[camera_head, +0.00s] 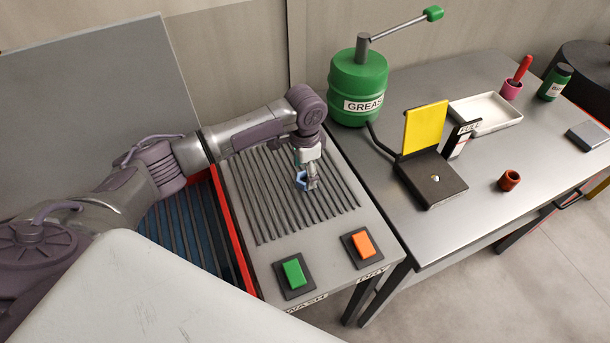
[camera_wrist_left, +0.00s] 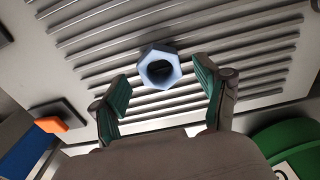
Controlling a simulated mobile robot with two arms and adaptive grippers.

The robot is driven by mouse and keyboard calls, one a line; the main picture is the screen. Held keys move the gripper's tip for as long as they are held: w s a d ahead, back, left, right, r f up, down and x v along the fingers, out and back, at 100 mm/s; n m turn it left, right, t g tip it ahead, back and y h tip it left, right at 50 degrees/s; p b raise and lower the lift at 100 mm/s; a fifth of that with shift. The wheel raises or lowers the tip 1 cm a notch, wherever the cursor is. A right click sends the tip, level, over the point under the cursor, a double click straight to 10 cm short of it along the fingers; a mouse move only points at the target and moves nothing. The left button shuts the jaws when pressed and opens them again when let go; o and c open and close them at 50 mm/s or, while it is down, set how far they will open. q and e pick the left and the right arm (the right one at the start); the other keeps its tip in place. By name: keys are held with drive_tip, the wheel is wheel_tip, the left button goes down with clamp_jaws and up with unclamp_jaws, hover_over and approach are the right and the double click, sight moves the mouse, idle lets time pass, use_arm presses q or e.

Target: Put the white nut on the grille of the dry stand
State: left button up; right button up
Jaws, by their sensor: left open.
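The nut (camera_head: 300,180), pale bluish-white and six-sided, is at the grille (camera_head: 262,197) of the dry stand (camera_head: 325,255). In the left wrist view the nut (camera_wrist_left: 147,72) shows its hole, with the grille's dark slots (camera_wrist_left: 90,50) behind it. It appears to lie on the bars, though its contact with them is hard to see. My left gripper (camera_head: 309,183) is low over the grille, right at the nut. In the wrist view its fingers (camera_wrist_left: 162,80) are apart, one on each side of the nut, with gaps between. My right gripper is not in view.
Green (camera_head: 294,273) and orange (camera_head: 362,244) buttons sit at the stand's front. A blue ribbed basin (camera_head: 185,235) lies left of it.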

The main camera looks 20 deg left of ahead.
sight(305, 178)
use_arm(q)
wheel_tip(305, 178, up, 10)
drive_tip(key=b, duration=0.1)
idle(0.6)
